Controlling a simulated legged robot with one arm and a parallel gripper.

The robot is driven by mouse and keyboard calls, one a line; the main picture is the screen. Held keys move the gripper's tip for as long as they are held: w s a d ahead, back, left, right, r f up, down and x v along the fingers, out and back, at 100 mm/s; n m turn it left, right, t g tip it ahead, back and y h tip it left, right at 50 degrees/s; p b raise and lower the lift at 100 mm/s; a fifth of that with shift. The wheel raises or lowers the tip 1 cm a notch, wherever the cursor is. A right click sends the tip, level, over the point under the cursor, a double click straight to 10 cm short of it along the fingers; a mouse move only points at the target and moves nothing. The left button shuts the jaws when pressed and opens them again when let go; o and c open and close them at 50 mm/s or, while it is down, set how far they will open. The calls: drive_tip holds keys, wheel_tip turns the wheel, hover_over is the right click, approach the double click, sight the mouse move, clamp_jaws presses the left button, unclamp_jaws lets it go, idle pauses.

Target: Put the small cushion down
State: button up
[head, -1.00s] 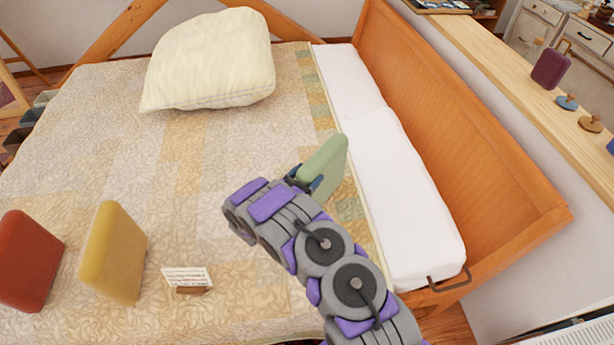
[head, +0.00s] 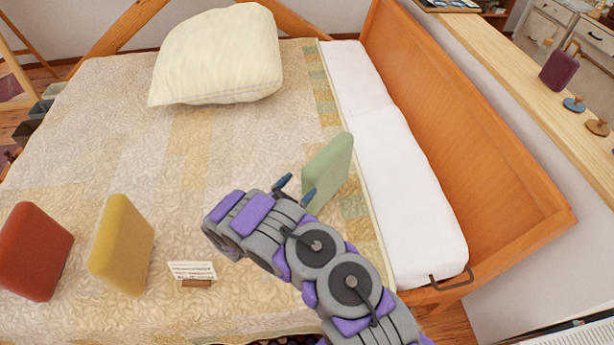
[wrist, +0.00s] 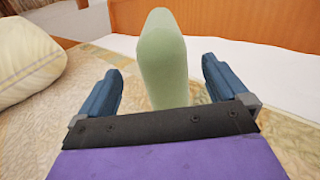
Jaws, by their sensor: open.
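The small green cushion (head: 328,172) stands upright on the quilt, beside the white padded strip at the right of the bed. In the wrist view the green cushion (wrist: 164,62) is straight ahead, its narrow edge facing me. My wrist hides part of the bed.
A yellow cushion (head: 122,246) and a red cushion (head: 35,252) stand at the bed's left front, with a small card (head: 193,271) nearby. A large cream pillow (head: 218,56) lies at the back. The orange bed board (head: 480,150) rises at right. The quilt's middle is clear.

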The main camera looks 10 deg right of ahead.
drive_tip(key=v, duration=0.4)
drive_tip(key=d+r+m+g+h, duration=0.1)
drive_tip(key=d+r, duration=0.1)
drive_tip(key=d+r+m+g, duration=0.1)
drive_tip(key=d+r, duration=0.1)
drive_tip(key=r, duration=0.1)
drive_tip(key=d+r+m+g+h, duration=0.1)
drive_tip(key=d+r+m, duration=0.1)
drive_tip(key=d+r, duration=0.1)
drive_tip(key=shift+s+h, duration=0.1)
drive_tip(key=shift+h, duration=0.2)
drive_tip(key=s+d+r+m+g+y, duration=0.1)
drive_tip(key=s+d+r+m+g, duration=1.15)
drive_tip(key=s+d+r, duration=0.45)
drive_tip(key=s+a+r+m+g+y, duration=0.1)
drive_tip(key=s+a+r+m+y, duration=0.25)
drive_tip(key=s, duration=0.65)
drive_tip(key=s+a+r+m+y, duration=0.1)
drive_tip(key=s+a+m+y, duration=0.1)
drive_tip(key=s+m+y, duration=0.6)
drive_tip(key=s+a+n+t+y, duration=0.1)
drive_tip(key=s+a+t+y, duration=0.1)
drive_tip(key=s+a, duration=0.5)
drive_tip(key=shift+s+r+y, duration=0.3)
drive_tip(key=shift+r+y, duration=0.05)
drive_tip(key=shift+y, duration=0.1)
